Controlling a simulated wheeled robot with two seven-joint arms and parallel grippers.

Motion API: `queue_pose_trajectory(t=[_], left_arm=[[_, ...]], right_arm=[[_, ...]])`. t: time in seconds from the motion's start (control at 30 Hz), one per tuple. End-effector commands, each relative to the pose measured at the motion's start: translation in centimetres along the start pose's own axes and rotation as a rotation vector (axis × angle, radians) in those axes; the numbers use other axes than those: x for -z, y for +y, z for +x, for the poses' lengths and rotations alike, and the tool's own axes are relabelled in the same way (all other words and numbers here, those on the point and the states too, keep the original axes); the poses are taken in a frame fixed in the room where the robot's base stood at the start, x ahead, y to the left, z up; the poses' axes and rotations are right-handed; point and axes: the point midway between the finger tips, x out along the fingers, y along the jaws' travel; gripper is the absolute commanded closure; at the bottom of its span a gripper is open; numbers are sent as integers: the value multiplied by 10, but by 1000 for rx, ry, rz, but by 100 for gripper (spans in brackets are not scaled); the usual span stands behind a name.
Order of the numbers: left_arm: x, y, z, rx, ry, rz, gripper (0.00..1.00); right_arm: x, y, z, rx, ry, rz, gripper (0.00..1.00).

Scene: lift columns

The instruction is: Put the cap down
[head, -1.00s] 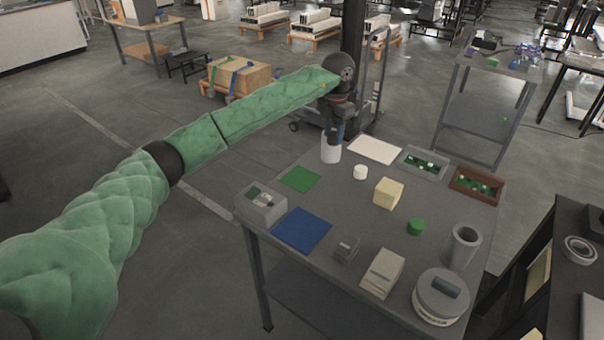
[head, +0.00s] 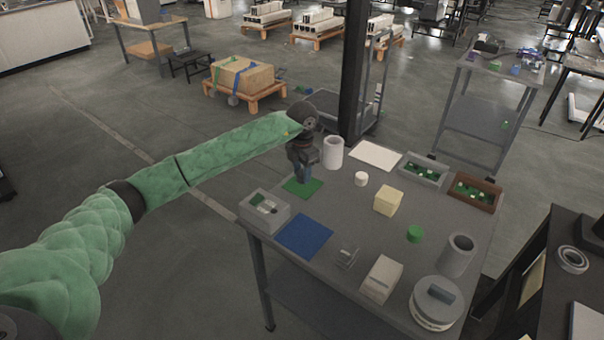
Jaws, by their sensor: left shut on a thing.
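My left gripper (head: 303,178) points down over the green mat (head: 301,188) at the back left of the table. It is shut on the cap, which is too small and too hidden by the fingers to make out. I cannot tell whether the cap touches the mat. A white cylindrical container (head: 333,152) stands upright just right of the gripper, apart from it. My right gripper is not in view.
The grey table (head: 335,215) also holds a blue mat (head: 304,236), a grey box (head: 264,210), a white cylinder (head: 361,179), a cream block (head: 388,201), a green cylinder (head: 414,234) and two part bins (head: 423,171) (head: 474,193). A dark post (head: 353,75) rises behind.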

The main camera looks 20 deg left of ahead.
Motion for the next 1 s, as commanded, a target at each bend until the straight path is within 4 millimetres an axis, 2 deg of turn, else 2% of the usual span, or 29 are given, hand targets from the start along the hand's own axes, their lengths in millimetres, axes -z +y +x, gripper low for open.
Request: queue_pose_trajectory(t=[0.03, 0.17, 0.57, 0.6, 0.7, 1.0], left_arm=[[1, 0, 6, 2, 4, -1, 91], [0, 0, 17, 1, 1, -1, 91], [0, 0, 21, 0, 1, -1, 91], [0, 0, 21, 0, 1, -1, 60], [0, 0, 20, 0, 1, -1, 42], [0, 0, 19, 0, 1, -1, 42]], right_arm=[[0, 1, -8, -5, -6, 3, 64], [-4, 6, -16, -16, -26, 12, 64], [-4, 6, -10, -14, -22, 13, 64], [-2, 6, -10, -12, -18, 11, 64], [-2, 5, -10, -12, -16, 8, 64], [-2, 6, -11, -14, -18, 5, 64]])
